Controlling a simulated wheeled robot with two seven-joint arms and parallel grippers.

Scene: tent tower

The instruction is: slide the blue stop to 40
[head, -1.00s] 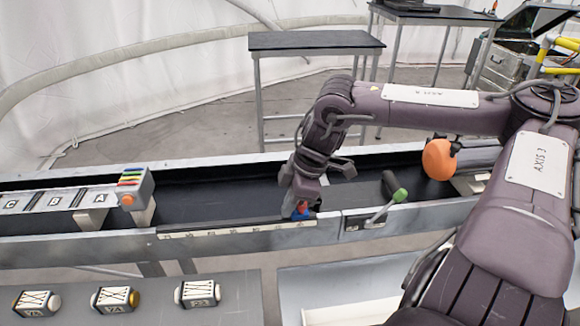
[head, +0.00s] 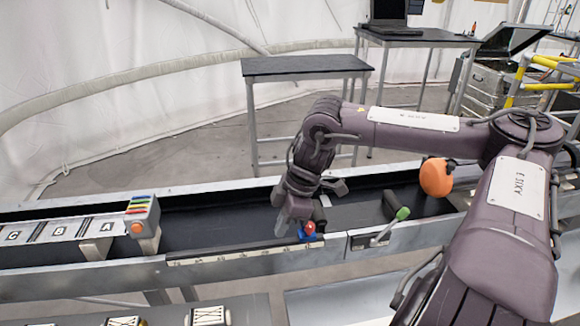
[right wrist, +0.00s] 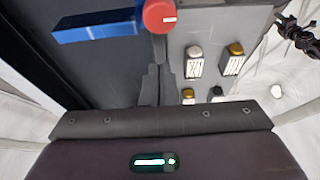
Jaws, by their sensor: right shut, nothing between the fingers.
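The blue stop (head: 308,236) with its red knob (head: 310,227) sits near the right end of the pale marked scale (head: 235,251) on the conveyor's near rail. The scale's figures are too small to read. My right gripper (head: 289,226) is shut and empty, pointing down just left of the stop. In the right wrist view the shut fingers (right wrist: 158,72) lie just below the red knob (right wrist: 160,15), and the blue stop (right wrist: 98,27) reaches left from it. I cannot tell whether they touch. My left gripper is not in view.
The dark conveyor belt (head: 215,225) runs behind the rail. A green-knobbed lever (head: 402,214) and an orange round part (head: 436,177) stand to the right. A grey block with coloured stripes (head: 142,216) stands left. Labelled canisters (head: 208,317) sit on the near table.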

